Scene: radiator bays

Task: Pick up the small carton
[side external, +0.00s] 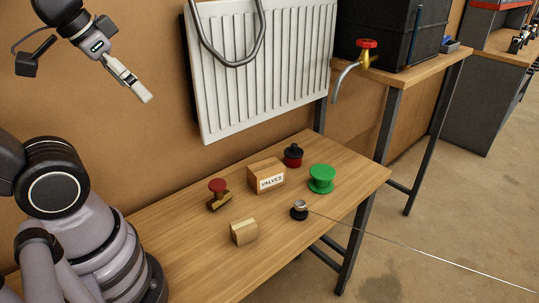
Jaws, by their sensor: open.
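A small brown carton (265,177) with a white "VALVES" label stands on the wooden bench (180,240), near its middle. A smaller tan block (244,232), plain on the sides I see, sits in front of it and to the left; the two are apart. My gripper (144,95) is open and empty, high above the bench at the upper left, well away from both. It points down and to the right, seen nearly edge-on.
A red-topped brass valve (218,194) lies left of the carton. A black-and-red knob (293,155), a green spool (321,178) and a black-and-silver knob (299,209) stand to its right. A white radiator (265,65) hangs behind. The bench's left part is clear.

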